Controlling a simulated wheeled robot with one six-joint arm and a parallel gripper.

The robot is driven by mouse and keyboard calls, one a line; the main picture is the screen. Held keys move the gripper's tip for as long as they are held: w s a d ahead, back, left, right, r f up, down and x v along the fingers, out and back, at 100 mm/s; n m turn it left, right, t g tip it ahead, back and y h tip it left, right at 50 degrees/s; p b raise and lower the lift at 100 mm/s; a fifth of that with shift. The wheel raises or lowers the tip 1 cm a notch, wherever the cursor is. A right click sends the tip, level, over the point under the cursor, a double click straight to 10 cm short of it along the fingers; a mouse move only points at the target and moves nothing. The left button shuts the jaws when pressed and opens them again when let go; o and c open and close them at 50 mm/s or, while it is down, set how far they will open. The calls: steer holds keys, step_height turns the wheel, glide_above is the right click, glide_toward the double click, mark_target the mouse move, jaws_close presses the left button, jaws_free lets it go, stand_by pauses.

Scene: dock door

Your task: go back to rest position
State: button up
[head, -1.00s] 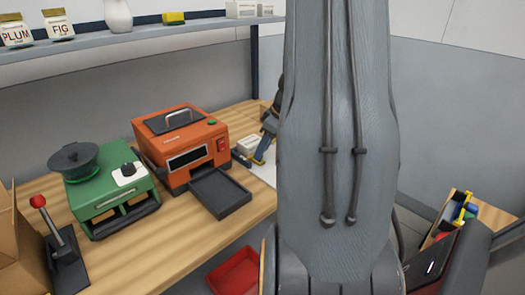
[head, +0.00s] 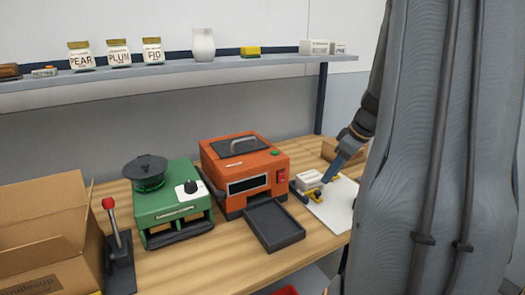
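My arm fills the right side of the head view. My gripper (head: 316,192) reaches down at the right end of the bench, with blue parts and yellow near its tip. It is beside a small white box (head: 309,179) above a white sheet (head: 339,205). I cannot tell whether it touches the box, or whether its fingers are open or shut.
The wooden bench (head: 215,262) holds an open cardboard box (head: 40,225), a red-knobbed lever (head: 118,250), a green machine with a black pan (head: 172,207) and an orange machine (head: 247,165) with a dark tray (head: 274,226). A shelf (head: 200,72) above carries jars.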

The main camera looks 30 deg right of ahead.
steer(key=a, duration=0.6)
steer(key=a+f+m+g, duration=0.1)
steer(key=a, duration=0.5)
steer(key=a+f+m+g, duration=0.1)
steer(key=a, duration=0.6)
steer(key=shift+s+f, duration=0.15)
steer(key=shift+f, duration=0.1)
steer(key=s+a, duration=0.2)
steer(key=a, duration=0.2)
steer(key=s+a+f+m+h, duration=0.1)
steer(key=s+a, duration=0.1)
steer(key=a, duration=0.3)
steer(key=s+a+f+m+g, duration=0.1)
steer(key=s+a, duration=0.2)
steer(key=a, duration=0.2)
steer(key=shift+a+h, duration=0.15)
steer(key=shift+h, duration=0.25)
steer(key=shift+s+a+f, duration=0.15)
steer(key=shift+s, duration=0.05)
